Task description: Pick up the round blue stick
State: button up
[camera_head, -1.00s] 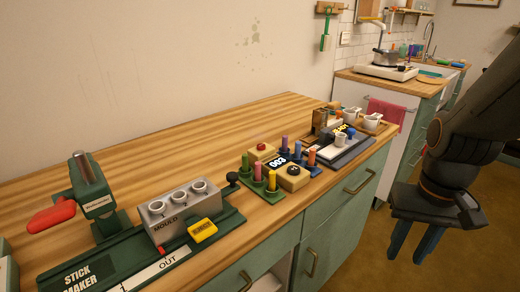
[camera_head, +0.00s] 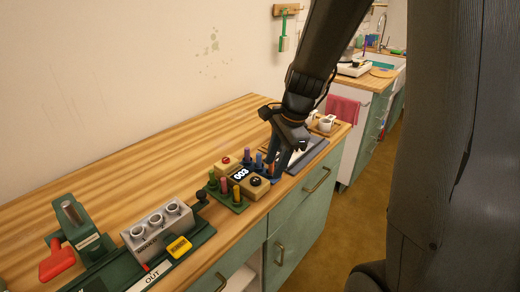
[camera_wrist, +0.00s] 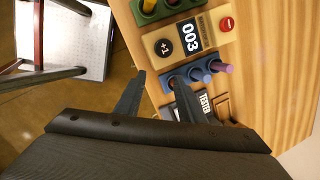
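The blue stick (camera_head: 259,160) stands upright in the middle of the blue holder, beside a purple stick (camera_head: 247,154). In the wrist view the blue stick (camera_wrist: 200,75) shows from above, between the purple stick (camera_wrist: 222,68) and the holder's near end (camera_wrist: 168,86). My gripper (camera_head: 275,171) is over the right end of the holder, fingers pointing down. The blue stick is outside the fingers, just beyond the right one. The holder's third spot is partly hidden.
A counter box (camera_wrist: 188,40) reading 003 adjoins the blue holder. A green holder (camera_head: 228,203) with several sticks lies left of it. A tester (camera_wrist: 205,104) is on the other side, partly hidden by my finger. The stick maker (camera_head: 98,283) stands farther left. The table behind is clear.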

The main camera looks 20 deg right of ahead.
aim_at(260, 154)
jog(key=w+r+m+t+y+p, duration=0.1)
jog(key=w+r+m+p, duration=0.2)
jog(key=w+m, duration=0.45)
jog(key=shift+m, duration=0.95)
jog(key=shift+p+x, duration=0.8)
jog(key=shift+x, duration=3)
grip_shut()
